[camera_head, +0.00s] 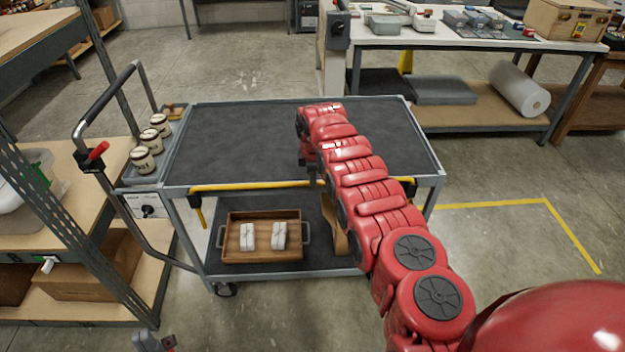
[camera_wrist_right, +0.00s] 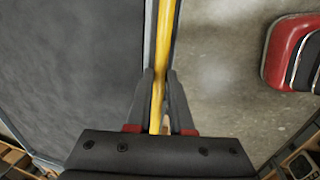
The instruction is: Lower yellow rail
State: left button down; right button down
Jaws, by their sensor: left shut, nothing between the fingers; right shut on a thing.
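The yellow rail (camera_head: 250,186) runs along the near upper edge of the grey cart (camera_head: 180,150), level with the top shelf. Part of it is hidden behind my red right arm. My right gripper (camera_head: 313,183) is at the rail and shut on it. In the right wrist view the rail (camera_wrist_right: 167,45) passes between the two fingers (camera_wrist_right: 160,105), beside the dark cart top. My left gripper (camera_head: 156,343) shows only partly at the bottom edge of the head view, low on the left, shut and away from the rail.
The cart's top is bare. Its lower shelf holds a wooden tray (camera_head: 263,258) with two white bundles. Several jars (camera_head: 150,145) stand by the push handle (camera_head: 105,95). Shelving (camera_head: 70,230) is close on the left. Floor is open at right.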

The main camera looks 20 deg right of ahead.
jog(key=c, duration=0.8)
grip_release()
jog(key=shift+f, duration=0.25)
jog(key=shift+r, duration=0.1)
jog(key=shift+r+p, duration=0.35)
jog(key=shift+r, duration=0.1)
jog(key=d+b+v, duration=0.1)
jog(key=v, duration=1.5)
jog(key=shift+a+r, duration=0.3)
jog(key=shift+a, duration=0.25)
